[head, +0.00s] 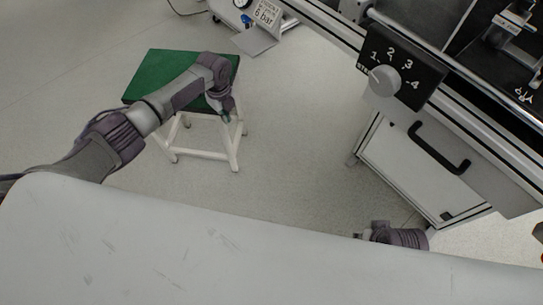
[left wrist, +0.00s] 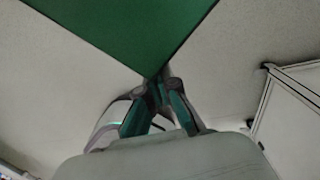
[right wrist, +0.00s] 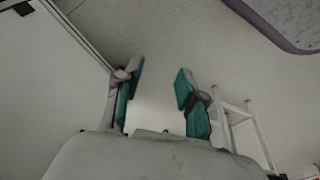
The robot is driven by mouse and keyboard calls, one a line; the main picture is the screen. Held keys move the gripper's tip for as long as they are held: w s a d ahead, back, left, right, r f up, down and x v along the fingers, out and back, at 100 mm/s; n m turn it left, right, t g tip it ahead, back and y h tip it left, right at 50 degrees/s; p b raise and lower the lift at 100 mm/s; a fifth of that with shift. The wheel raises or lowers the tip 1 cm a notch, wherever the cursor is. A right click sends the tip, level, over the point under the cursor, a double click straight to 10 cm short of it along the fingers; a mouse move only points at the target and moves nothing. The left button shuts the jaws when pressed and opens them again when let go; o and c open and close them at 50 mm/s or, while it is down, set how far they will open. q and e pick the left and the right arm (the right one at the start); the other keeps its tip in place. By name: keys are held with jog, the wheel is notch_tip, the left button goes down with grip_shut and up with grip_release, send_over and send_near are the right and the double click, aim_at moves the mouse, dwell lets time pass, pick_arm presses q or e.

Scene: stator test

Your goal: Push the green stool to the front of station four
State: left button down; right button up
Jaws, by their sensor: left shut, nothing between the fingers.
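The green stool (head: 165,72) stands upright on the floor at the left of the head view, with a flat green seat and white legs. My left gripper (head: 226,116) is shut and empty at the seat's near right corner. In the left wrist view its fingertips (left wrist: 157,84) meet at the corner of the green seat (left wrist: 130,25); whether they touch it I cannot tell. My right gripper (right wrist: 160,92) is open and empty, low beside the white cabinet. The stool's white legs (right wrist: 232,125) show beyond it in the right wrist view. I cannot tell which station is number four.
A workstation with a black dial panel (head: 403,63), numbered 1 to 4, stands at the right. Below it is a white cabinet (head: 400,165) with a black handle (head: 438,148). The floor between stool and cabinet is clear.

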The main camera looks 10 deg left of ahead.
aim_at(203, 96)
pick_arm(q)
jog(key=a, duration=0.1)
jog(key=w+a, duration=0.1)
jog(key=shift+w+a+f+b, duration=0.3)
jog(key=shift+a+b, duration=0.1)
jog(key=shift+w+a+b, duration=0.7)
jog(key=shift+a+b, duration=0.2)
jog(key=shift+b, duration=0.2)
jog(key=shift+w+a+f+b, duration=0.1)
jog(key=shift+w+a+b, duration=0.5)
jog(key=shift+a+b, duration=0.3)
jog(key=shift+w+a+b, duration=0.65)
jog(key=shift+a+b, duration=0.15)
jog(key=shift+a, duration=0.2)
jog(key=shift+w+a+r+b, duration=0.3)
jog(key=shift+w+a+b, duration=0.25)
jog(key=shift+a+b, duration=0.35)
jog(key=shift+r, duration=0.1)
pick_arm(e)
jog(key=w+a+r+t+y, duration=0.1)
jog(key=w+a+r+t, duration=0.2)
jog(key=w+r+t, duration=0.2)
jog(key=w+a+r+t+y, duration=0.2)
jog(key=w+a+r+t, duration=0.1)
jog(key=w+r+t, duration=0.3)
notch_tip(203, 96, up, 5)
jog(key=w, duration=0.2)
jog(key=shift+w+f+n, duration=0.2)
jog(key=shift+w+n, duration=0.1)
jog(key=shift+w, duration=0.05)
